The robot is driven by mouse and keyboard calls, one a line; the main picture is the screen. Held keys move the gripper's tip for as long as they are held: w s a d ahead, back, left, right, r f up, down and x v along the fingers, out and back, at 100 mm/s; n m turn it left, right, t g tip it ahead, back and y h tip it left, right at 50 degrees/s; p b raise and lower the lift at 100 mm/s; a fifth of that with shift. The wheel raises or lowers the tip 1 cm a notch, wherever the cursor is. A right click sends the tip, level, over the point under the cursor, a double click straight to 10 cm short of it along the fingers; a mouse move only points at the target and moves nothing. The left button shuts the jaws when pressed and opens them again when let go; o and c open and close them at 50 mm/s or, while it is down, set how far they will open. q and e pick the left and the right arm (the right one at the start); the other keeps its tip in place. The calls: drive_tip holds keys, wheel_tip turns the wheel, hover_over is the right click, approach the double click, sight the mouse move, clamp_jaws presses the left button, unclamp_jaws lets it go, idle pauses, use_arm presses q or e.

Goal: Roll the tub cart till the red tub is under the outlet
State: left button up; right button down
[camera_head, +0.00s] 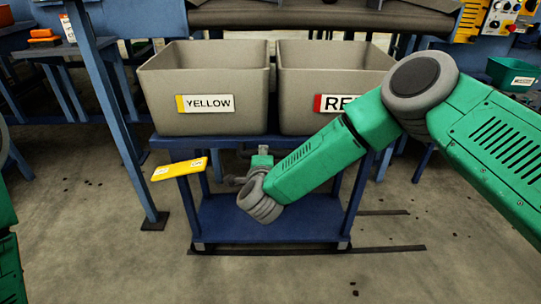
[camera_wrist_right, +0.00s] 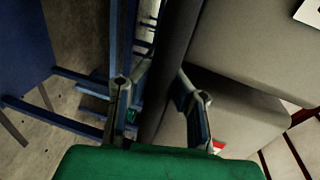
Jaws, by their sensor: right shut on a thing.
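The blue tub cart (camera_head: 265,220) stands in front of me. It carries two grey tubs side by side. The left tub (camera_head: 205,75) has a yellow "YELLOW" label. The red tub (camera_head: 330,65) has a red-edged label, partly hidden behind my right arm. My right gripper (camera_head: 261,160) is low at the cart's front, below the tubs. In the right wrist view its fingers (camera_wrist_right: 160,92) are shut around the cart's front edge, though the contact is dark. My left gripper is out of view; only some of that arm shows at the left edge. I cannot clearly make out the outlet.
A dark roller or belt end (camera_head: 320,16) spans behind and above the tubs. A blue post (camera_head: 118,125) stands left of the cart. A yellow plate (camera_head: 180,168) sits at the cart's left front. Dark floor rails (camera_head: 390,249) run rightward. A control panel (camera_head: 500,18) is at upper right.

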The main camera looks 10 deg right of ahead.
drive_tip(key=shift+s+f+y, duration=0.3)
drive_tip(key=shift+f, duration=0.1)
drive_tip(key=c, duration=1.5)
unclamp_jaws()
drive_tip(key=shift+a, duration=0.3)
drive_tip(key=shift+o, duration=0.4)
drive_tip(key=shift+a+r, duration=0.3)
drive_tip(key=shift+a, duration=0.05)
drive_tip(key=shift+s+d, duration=0.15)
drive_tip(key=shift+d, duration=0.2)
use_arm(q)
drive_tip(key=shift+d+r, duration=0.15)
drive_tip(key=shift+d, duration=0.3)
use_arm(e)
drive_tip(key=v, duration=1.1)
drive_tip(key=shift+s+a, duration=0.2)
drive_tip(key=shift+a, duration=0.25)
drive_tip(key=shift+a, duration=0.1)
